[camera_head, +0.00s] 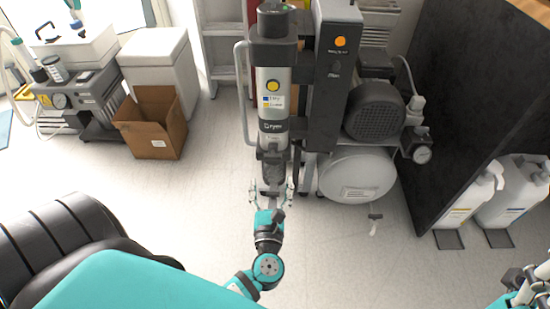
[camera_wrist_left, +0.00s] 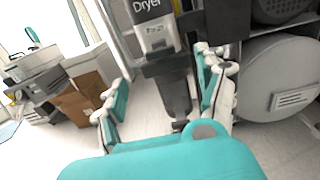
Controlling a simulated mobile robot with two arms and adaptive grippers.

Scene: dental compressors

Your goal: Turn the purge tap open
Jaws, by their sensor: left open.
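The dryer column (camera_head: 273,95) stands upright with a dark bowl (camera_head: 272,165) at its lower end. My left gripper (camera_head: 271,190) is open just below and around that lower end, one finger on each side. In the left wrist view the dark bowl (camera_wrist_left: 174,92) hangs between the open fingers, nearer the right one. A small dark piece (camera_wrist_left: 180,125) shows under it, partly hidden by my gripper's teal body; I cannot tell for certain whether it is the purge tap. Part of my right gripper (camera_head: 530,287) shows at the lower right corner; its jaws are unclear.
The white tank (camera_head: 357,176) and compressor motor (camera_head: 376,110) stand right of the dryer. A small dark-and-pale fitting (camera_head: 375,222) shows below the tank. A dark panel (camera_head: 470,90) and white jugs (camera_head: 512,190) are at right. A cardboard box (camera_head: 152,122) stands left, with clear floor between.

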